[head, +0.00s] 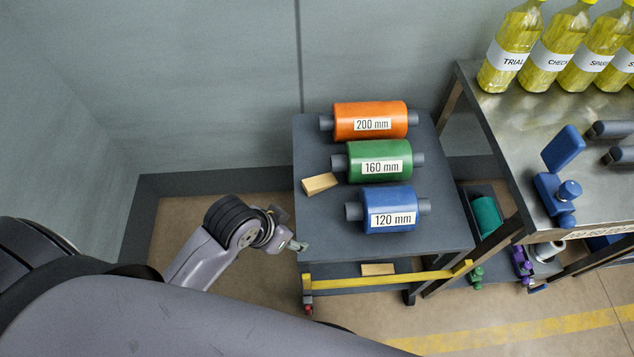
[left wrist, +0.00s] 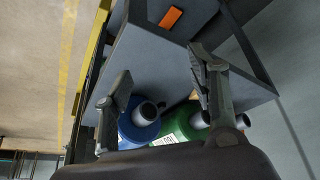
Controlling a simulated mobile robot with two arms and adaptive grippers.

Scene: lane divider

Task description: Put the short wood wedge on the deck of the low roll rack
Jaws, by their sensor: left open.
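A tan wood wedge (head: 320,184) lies on the grey deck (head: 318,230) of the low roll rack, at its left side beside the green roll. A second tan wood piece (head: 378,269) lies lower, behind the yellow bar; I cannot tell from its look which piece is the shorter. An orange-brown block (left wrist: 171,17) shows at the top of the left wrist view. My left gripper (head: 298,245) is just left of the deck's front left corner. Its fingers (left wrist: 162,95) are apart with nothing seen held between them. My right gripper is out of view.
Orange (head: 370,120), green (head: 380,160) and blue (head: 390,209) rolls fill the deck's middle. A yellow bar (head: 390,280) crosses the rack's front. A metal table (head: 510,110) with yellow bottles (head: 510,50) stands right. Floor left of the rack is clear.

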